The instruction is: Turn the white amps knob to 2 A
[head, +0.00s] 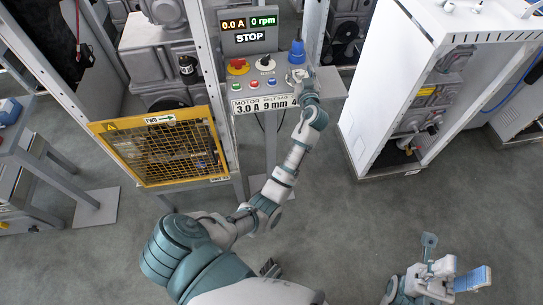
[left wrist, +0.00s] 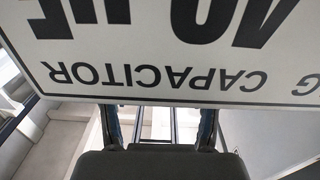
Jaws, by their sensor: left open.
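The control panel (head: 244,48) shows in the head view. Its display (head: 249,30) reads 0.0 A, 0 rpm and STOP. My right gripper (head: 457,260) is low at the right, fingers spread and empty, far from the panel.
A red knob on yellow (head: 237,66) is left of the white knob; a blue part (head: 297,50) stands to its right, just beyond my left gripper. Small push buttons (head: 254,82) and a motor label (head: 262,105) lie below. A yellow mesh guard (head: 165,148) and white cabinet (head: 392,75) flank the stand.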

